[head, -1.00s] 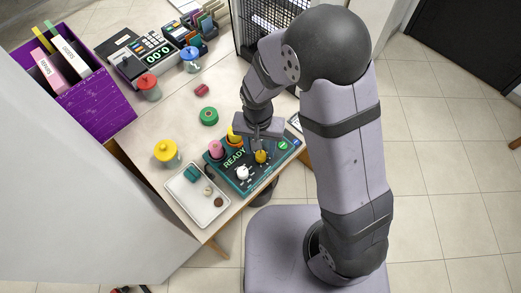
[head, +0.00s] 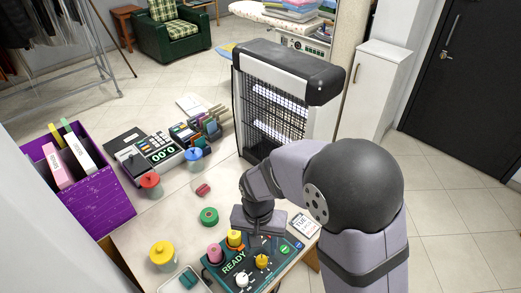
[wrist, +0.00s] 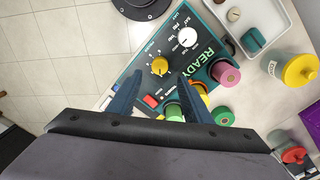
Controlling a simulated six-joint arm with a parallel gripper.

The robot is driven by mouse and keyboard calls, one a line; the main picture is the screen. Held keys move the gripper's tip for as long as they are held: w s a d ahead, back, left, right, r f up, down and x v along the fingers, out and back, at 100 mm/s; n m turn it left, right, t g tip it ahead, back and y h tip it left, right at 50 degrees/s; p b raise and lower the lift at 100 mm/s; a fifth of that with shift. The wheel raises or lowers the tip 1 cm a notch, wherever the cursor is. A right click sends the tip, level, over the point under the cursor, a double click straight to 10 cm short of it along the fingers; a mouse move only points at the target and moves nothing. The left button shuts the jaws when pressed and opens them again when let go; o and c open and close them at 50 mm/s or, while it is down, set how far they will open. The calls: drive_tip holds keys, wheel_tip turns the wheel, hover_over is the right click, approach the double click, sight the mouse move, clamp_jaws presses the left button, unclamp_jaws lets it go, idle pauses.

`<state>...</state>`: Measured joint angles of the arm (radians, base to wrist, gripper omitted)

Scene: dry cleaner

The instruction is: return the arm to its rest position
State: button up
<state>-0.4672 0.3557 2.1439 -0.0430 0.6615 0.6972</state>
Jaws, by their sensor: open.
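My gripper (head: 262,240) is over the green control panel (head: 233,282) marked READY, at the table's front right in the head view. In the wrist view my gripper's two dark fingers (wrist: 158,80) stand apart with nothing held between them. A yellow knob (wrist: 159,66) on the panel (wrist: 215,35) lies just beyond the fingertips; whether they touch anything I cannot tell. A white knob (wrist: 187,37) is beside it. Pink (head: 215,253) and yellow (head: 235,239) spools stand along the panel's far edge. My arm bends down to the panel from the right in the head view.
A green spool (head: 209,216), yellow-lidded jar (head: 162,254), red-lidded jar (head: 150,184) and blue-lidded jar (head: 194,159) stand on the table. A purple box (head: 90,206) is at left. A tall black-framed mesh unit (head: 272,115) stands behind my arm. A white tray (wrist: 291,12) adjoins the panel.

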drive_tip(key=shift+s+n, duration=0.1)
drive_tip(key=shift+n, duration=1)
drive_tip(key=shift+s+d+f+n, duration=0.1)
drive_tip(key=shift+s+d+n, duration=0.15)
drive_tip(key=shift+n, duration=0.25)
drive_tip(key=s+d+f+n+g, duration=0.1)
drive_tip(key=s+d+n+g, duration=0.15)
drive_tip(key=s, duration=0.45)
drive_tip(key=s+d+r+m+t, duration=0.1)
drive_tip(key=d+r, duration=0.5)
drive_tip(key=d, duration=0.6)
drive_tip(key=shift+m+t, duration=0.75)
drive_tip(key=shift+m, duration=0.5)
